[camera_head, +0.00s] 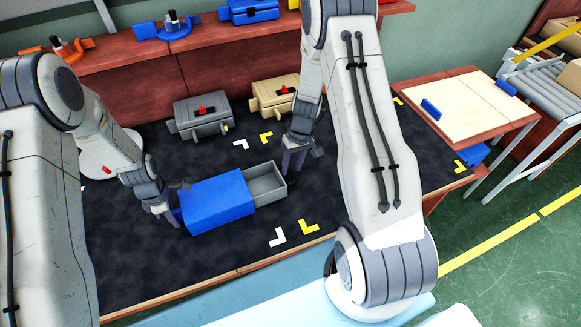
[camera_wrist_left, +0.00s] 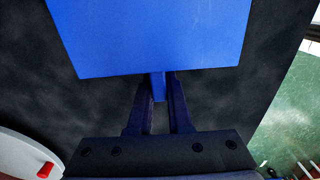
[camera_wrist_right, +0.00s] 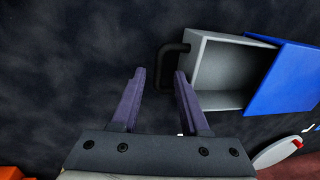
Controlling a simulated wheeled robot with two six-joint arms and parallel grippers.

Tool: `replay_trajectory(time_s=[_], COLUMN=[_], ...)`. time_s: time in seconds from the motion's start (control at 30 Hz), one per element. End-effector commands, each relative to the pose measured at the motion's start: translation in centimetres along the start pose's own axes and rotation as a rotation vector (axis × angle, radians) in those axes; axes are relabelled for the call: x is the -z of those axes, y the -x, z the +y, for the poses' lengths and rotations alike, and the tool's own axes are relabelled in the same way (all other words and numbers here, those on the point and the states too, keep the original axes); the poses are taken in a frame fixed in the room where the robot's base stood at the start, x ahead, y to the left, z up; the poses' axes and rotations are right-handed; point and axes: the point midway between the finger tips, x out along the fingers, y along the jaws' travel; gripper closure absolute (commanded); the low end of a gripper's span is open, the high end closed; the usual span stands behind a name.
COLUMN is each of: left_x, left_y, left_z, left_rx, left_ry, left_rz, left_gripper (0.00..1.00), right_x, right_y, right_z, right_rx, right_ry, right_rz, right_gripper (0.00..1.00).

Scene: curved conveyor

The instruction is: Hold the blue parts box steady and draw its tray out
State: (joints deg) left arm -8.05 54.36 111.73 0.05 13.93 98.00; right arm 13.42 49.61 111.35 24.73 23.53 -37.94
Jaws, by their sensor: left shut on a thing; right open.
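The blue parts box (camera_head: 216,203) lies on the dark mat, with its grey tray (camera_head: 267,184) partly drawn out of its right end. The tray looks empty inside. My left gripper (camera_head: 176,205) is at the box's left end; in the left wrist view its fingers (camera_wrist_left: 158,100) are shut on a narrow blue tab of the box (camera_wrist_left: 150,35). My right gripper (camera_head: 293,160) is open near the tray's outer end.
A grey fixture (camera_head: 200,115) and a tan fixture (camera_head: 273,97) with red knobs stand behind the box. White (camera_head: 277,237) and yellow (camera_head: 308,228) corner marks lie on the mat in front. A side table (camera_head: 465,108) stands at right. The mat right of the tray looks clear.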

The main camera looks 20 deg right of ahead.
Motion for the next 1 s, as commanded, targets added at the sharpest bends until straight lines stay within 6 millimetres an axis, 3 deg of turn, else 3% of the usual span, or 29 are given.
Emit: replay_trajectory(time_s=[0.3,0.5,0.7,1.0], left_x=[0.0,0.0,0.0,0.0], left_y=[0.0,0.0,0.0,0.0], left_z=[0.0,0.0,0.1,0.1], left_rx=[-0.001,-0.001,-0.001,-0.001], left_ry=[0.000,0.000,0.000,0.000], left_rz=[0.000,0.000,0.000,0.000], left_gripper=[1.00,1.00,1.00,1.00], right_x=[0.1,0.1,0.0,0.0], right_y=[6.6,9.9,11.1,11.2], right_z=[0.1,0.1,0.1,0.1], right_rx=[-0.002,-0.002,-0.001,-0.001], right_ry=[-0.001,-0.001,-0.002,-0.002], right_rz=[0.006,0.004,0.001,0.000], right_gripper=[0.55,0.55,0.55,0.55])
